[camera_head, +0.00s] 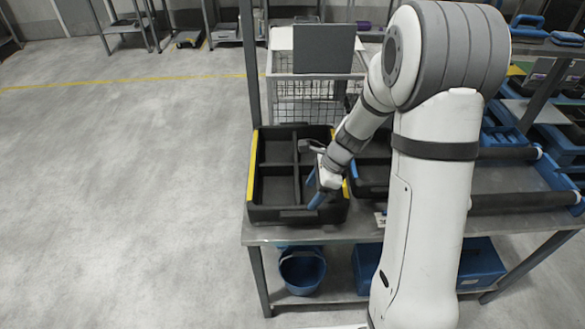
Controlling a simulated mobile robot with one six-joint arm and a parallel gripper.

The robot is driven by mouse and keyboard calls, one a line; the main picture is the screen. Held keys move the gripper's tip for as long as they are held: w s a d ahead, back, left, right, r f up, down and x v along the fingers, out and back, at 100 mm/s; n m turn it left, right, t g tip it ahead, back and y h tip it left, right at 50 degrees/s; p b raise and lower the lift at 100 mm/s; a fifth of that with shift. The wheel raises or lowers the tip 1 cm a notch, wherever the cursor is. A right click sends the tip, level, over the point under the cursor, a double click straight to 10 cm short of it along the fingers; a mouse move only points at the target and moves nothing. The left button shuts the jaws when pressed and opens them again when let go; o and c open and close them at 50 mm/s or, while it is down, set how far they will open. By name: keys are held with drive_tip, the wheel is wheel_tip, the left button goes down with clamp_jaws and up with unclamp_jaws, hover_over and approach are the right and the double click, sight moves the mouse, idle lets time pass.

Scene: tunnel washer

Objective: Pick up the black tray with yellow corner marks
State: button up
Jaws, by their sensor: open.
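The black tray (280,215) with yellow marks stands at the left end of the grey metal table. Dividers split its inside into compartments, and those I can see look empty. One yellow mark runs along its left edge, and another shows at its right edge. My gripper (314,191) is at the right part of the tray, in front of its right wall in the picture. Its blue fingers are apart with nothing between them. I cannot tell whether they touch the tray. My forearm hides part of the tray's right side.
A second tray (368,176) stands close to the right, partly behind my arm. A wire basket (300,98) with a grey panel is behind the table. A blue bucket (302,270) and blue boxes (482,265) sit on the lower shelf. The floor to the left is clear.

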sight(300, 209)
drive_tip(key=x, duration=0.5)
drive_tip(key=shift+s+a+f, duration=0.2)
drive_tip(key=shift+a+f, duration=0.1)
drive_tip(key=shift+a, duration=0.05)
drive_tip(key=shift+a+f, duration=0.15)
drive_tip(key=shift+f, duration=0.3)
drive_tip(key=shift+c, duration=0.4)
drive_tip(key=c, duration=1.2)
